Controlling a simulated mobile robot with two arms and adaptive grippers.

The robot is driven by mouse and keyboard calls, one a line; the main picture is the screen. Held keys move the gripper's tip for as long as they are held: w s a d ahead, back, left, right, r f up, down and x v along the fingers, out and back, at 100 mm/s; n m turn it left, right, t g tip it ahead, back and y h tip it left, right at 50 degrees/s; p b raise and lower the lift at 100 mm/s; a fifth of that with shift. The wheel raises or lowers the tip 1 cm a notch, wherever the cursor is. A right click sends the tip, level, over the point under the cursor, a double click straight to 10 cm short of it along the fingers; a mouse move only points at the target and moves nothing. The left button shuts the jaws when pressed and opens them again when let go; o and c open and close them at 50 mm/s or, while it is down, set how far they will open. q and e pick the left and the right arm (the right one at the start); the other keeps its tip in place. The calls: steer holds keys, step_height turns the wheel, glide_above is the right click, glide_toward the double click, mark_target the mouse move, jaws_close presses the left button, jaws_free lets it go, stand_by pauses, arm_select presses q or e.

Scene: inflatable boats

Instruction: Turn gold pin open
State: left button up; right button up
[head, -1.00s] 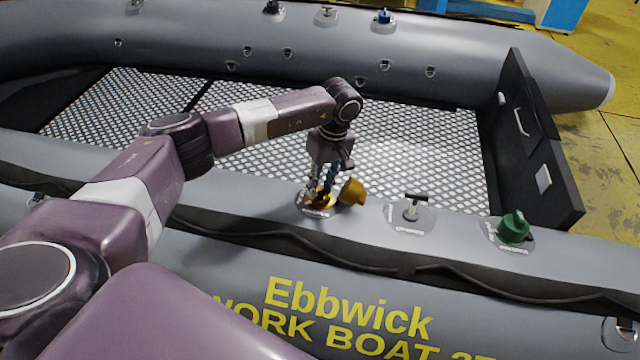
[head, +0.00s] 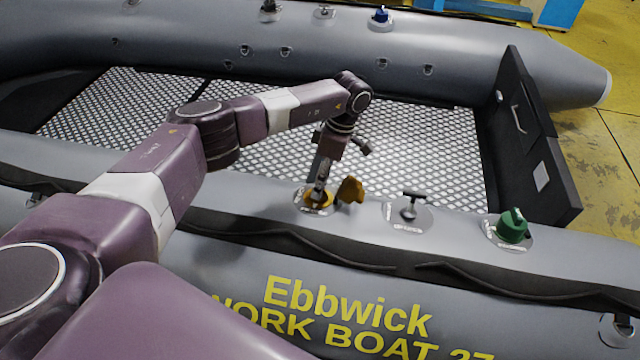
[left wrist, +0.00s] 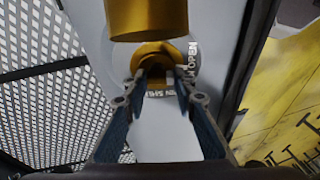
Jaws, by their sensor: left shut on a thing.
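The gold valve (head: 306,203) sits on a round grey plate on the near tube of the boat. Its gold cap (head: 350,190) stands off to its right in the head view. In the left wrist view the gold valve ring (left wrist: 183,52) lies ahead of the fingers, with the cap (left wrist: 146,18) at the top. My left gripper (head: 319,193) points down into the valve. In the left wrist view its fingers (left wrist: 156,82) are closed in at the ring's middle, on the gold pin, which they mostly hide. Lettering reading OPEN and partly hidden lettering show on the plate.
To the right on the near tube are a dark T-shaped valve piece (head: 411,205) and a green-capped valve (head: 512,227). A blue-capped valve (head: 381,17) is on the far tube. The patterned boat floor (head: 430,150) between the tubes is clear.

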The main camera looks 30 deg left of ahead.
arm_select(q)
steer(key=shift+n, duration=0.3)
steer(key=o, duration=1.2)
steer(key=shift+c, duration=0.2)
steer(key=v, duration=1.2)
steer(key=shift+w, duration=0.15)
steer(key=shift+f, duration=0.1)
